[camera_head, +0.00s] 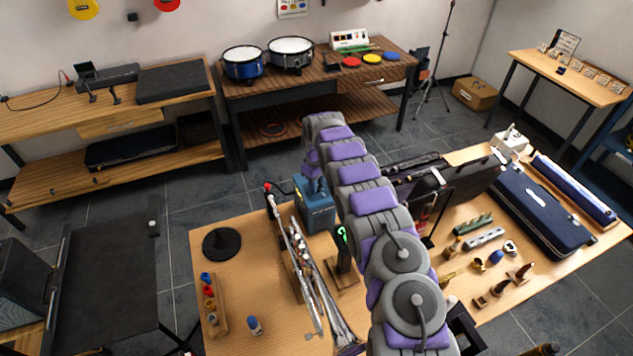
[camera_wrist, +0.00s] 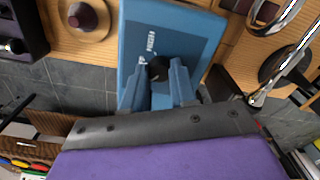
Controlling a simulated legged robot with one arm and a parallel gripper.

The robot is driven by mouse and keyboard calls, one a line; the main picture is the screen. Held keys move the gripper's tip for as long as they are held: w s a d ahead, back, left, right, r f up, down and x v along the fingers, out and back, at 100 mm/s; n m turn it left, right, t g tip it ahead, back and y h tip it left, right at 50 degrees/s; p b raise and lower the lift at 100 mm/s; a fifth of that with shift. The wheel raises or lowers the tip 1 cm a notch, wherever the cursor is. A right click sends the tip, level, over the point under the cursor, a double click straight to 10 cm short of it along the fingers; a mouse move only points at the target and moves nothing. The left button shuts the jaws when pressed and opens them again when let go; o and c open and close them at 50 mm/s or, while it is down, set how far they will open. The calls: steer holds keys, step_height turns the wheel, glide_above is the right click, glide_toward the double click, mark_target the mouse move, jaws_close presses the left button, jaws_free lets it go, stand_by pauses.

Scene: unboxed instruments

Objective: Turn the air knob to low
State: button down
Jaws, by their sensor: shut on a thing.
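The blue box (camera_wrist: 195,35) with the air knob fills the upper middle of the wrist view. Small white lettering (camera_wrist: 150,40) is on its face, too blurred to read. The dark air knob (camera_wrist: 158,70) sits on that face, between the two blue fingers of my gripper (camera_wrist: 158,80). The gripper is shut on the knob. The fingers hide much of the knob, so I cannot tell its setting. In the head view, the blue box (camera_head: 316,215) stands at the back of the wooden table, and my arm reaches over to it from the front. The knob is hidden there.
Silver wind instruments (camera_head: 305,265) on a stand are beside the box. A round black base (camera_head: 221,244) and a rack of small coloured parts (camera_head: 211,300) are at the left. Dark cases (camera_head: 440,190) and small parts (camera_head: 487,238) crowd the right. The table's front left is mostly bare.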

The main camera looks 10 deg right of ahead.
steer(key=shift+n+p, duration=0.3)
steer(key=shift+n, duration=1.3)
steer(key=c, duration=0.9)
jaws_free()
step_height(320, 180, up, 17)
steer(key=p, duration=0.1)
steer(key=shift+r, duration=0.1)
